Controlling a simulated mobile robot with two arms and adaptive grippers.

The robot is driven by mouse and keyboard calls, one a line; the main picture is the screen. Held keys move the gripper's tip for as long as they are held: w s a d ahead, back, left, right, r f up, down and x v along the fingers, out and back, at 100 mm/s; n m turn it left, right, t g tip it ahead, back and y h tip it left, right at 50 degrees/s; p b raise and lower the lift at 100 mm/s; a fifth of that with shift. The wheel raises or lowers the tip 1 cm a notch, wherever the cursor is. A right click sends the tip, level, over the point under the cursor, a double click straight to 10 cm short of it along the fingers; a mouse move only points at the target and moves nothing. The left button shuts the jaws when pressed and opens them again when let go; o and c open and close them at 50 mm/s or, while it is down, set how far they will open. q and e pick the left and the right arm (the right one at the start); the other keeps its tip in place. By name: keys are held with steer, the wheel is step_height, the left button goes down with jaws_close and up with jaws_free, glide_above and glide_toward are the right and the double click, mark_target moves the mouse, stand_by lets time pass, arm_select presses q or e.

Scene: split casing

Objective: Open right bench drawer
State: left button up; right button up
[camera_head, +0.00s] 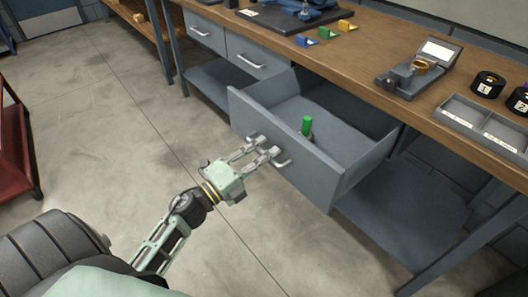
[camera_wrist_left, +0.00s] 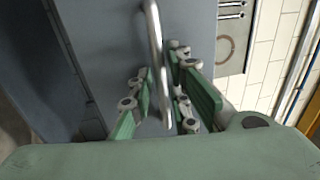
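The right bench drawer (camera_head: 290,148) is grey and stands pulled well out from under the wooden bench top. Its bar handle (camera_head: 282,160) is on the front panel, and it also shows in the left wrist view as a metal bar (camera_wrist_left: 155,50). My left gripper (camera_head: 262,149) is at this handle. In the left wrist view its two green-padded fingers (camera_wrist_left: 167,95) are apart, with the bar between them and gaps beside it. A green-topped item (camera_head: 306,125) stands inside the drawer. My right gripper is out of view.
Two shut drawers with handles (camera_head: 251,62) sit to the left. The bench top (camera_head: 350,58) carries a grey fixture (camera_head: 418,70), several coloured blocks (camera_head: 325,33), black round parts (camera_head: 487,84) and a labelled tray (camera_head: 480,122). A red cart (camera_head: 18,150) is far left. The floor before the drawer is clear.

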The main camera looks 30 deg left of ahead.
arm_select(q)
steer(key=shift+s, duration=0.1)
steer(key=v, duration=1.1)
steer(key=shift+s+a, duration=0.2)
steer(key=shift+s, duration=0.2)
